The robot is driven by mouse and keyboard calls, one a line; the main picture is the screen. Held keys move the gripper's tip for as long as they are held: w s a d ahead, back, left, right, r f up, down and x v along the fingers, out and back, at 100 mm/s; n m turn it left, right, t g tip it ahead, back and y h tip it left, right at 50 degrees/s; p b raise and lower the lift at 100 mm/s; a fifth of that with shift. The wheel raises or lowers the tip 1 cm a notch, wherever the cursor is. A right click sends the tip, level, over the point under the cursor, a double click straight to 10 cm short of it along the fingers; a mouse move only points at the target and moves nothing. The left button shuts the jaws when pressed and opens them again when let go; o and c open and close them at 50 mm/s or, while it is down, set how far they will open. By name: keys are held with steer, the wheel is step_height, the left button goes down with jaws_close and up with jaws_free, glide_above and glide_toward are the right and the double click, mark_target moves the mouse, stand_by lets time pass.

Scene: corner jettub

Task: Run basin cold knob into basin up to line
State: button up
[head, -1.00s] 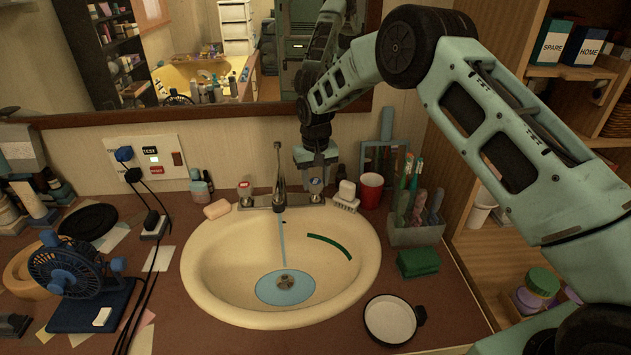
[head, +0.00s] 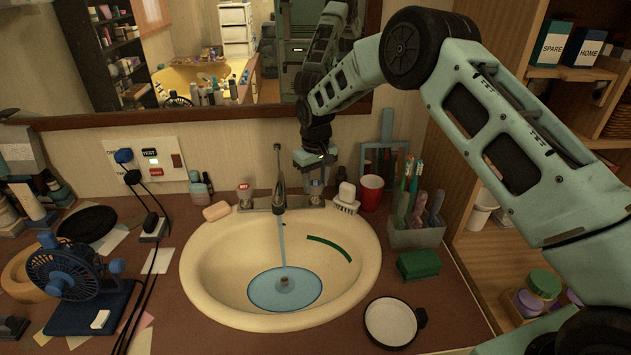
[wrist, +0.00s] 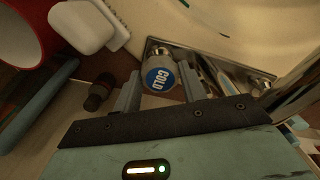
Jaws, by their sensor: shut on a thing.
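The cream basin (head: 215,285) is set in the brown counter. A blue stream of water (head: 282,235) falls from the tap spout (head: 279,180) into a shallow blue pool (head: 285,290) around the drain. A green curved line (head: 329,247) marks the basin's right inner wall, above the pool and apart from it. The cold knob (wrist: 161,77), with a blue COLD cap, sits between my gripper's fingers (wrist: 158,88) in the wrist view. My gripper (head: 316,185) points down behind the basin and is shut on the knob. The hot knob (head: 244,190) stands left of the spout.
A soap bar (head: 217,211), nail brush (head: 346,198) and red cup (head: 371,192) stand close around the taps. A toothbrush holder (head: 416,232), green sponge (head: 419,264) and round white dish (head: 390,321) are at right. A blue fan (head: 68,270) and cords are at left.

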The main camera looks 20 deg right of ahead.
mark_target(316, 183)
steer(key=o, duration=1)
steer(key=shift+c, duration=0.2)
step_height(316, 183, up, 18)
steer(key=b, duration=0.2)
steer(key=shift+f, duration=0.25)
steer(key=s+a+r+n, duration=0.1)
steer(key=s+a, duration=0.3)
steer(key=s, duration=0.3)
steer(key=s+a+r+y, duration=0.1)
steer(key=s+a, duration=0.2)
steer(key=s, duration=0.3)
steer(key=s+a+r+n, duration=0.1)
steer(key=s+a, duration=0.3)
steer(key=s, duration=0.3)
steer(key=s+d+f+n, duration=0.1)
steer(key=s+d+f, duration=0.1)
steer(key=s, duration=1)
steer(key=s+d+f+n, duration=0.1)
steer(key=s+d+f, duration=0.1)
steer(key=s, duration=1.1)
steer(key=shift+d+f, duration=0.4)
steer(key=shift+f, duration=0.4)
